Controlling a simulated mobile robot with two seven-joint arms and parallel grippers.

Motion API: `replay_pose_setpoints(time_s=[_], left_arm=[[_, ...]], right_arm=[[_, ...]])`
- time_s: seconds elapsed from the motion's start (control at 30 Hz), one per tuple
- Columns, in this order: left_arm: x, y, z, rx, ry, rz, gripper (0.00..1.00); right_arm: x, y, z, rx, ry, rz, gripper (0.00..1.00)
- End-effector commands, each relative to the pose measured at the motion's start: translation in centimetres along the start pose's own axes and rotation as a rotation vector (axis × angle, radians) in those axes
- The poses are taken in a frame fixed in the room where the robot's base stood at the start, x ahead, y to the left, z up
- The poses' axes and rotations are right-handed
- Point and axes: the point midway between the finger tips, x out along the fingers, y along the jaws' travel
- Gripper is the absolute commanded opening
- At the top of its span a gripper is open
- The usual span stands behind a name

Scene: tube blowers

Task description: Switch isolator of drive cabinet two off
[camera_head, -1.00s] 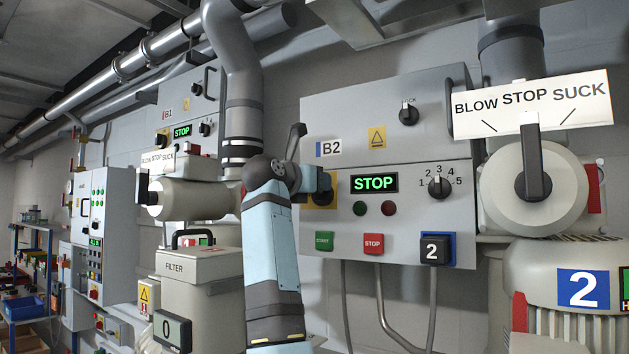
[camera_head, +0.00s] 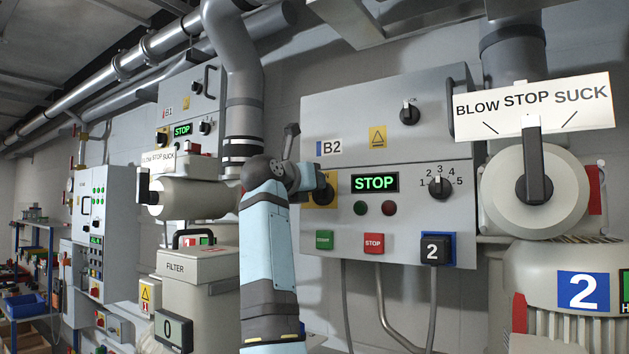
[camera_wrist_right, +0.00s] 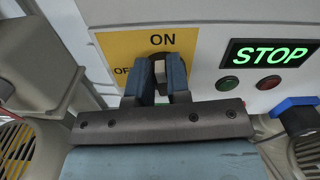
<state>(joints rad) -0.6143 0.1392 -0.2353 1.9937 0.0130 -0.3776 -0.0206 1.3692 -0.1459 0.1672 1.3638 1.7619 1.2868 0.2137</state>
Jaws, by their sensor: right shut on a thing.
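Drive cabinet two is the grey box labelled B2 (camera_head: 345,225) in the middle of the head view. Its isolator has a yellow plate at the cabinet's left edge, mostly hidden by my arm in the head view. In the right wrist view the yellow plate (camera_wrist_right: 125,48) reads ON at the top and "OF" at the left, the rest covered. My right gripper (camera_wrist_right: 160,75) is shut on the isolator handle (camera_wrist_right: 160,70), whose pale end shows between the fingers, below the ON mark. In the head view the right gripper (camera_head: 318,183) reaches the plate. My left gripper is not in view.
The cabinet display (camera_head: 375,182) reads STOP. A large blow/stop/suck valve (camera_head: 535,185) stands at right. A filter housing (camera_head: 200,267) stands left of my arm.

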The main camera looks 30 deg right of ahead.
Motion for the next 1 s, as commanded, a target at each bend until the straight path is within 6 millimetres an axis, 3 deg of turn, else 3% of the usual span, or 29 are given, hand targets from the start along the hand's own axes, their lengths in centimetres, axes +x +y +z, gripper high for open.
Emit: replay_pose_setpoints(time_s=[1.0], left_arm=[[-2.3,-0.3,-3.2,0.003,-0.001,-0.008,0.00]], right_arm=[[-0.1,2.1,-0.8,-0.945,-0.001,0.002,0.00]])
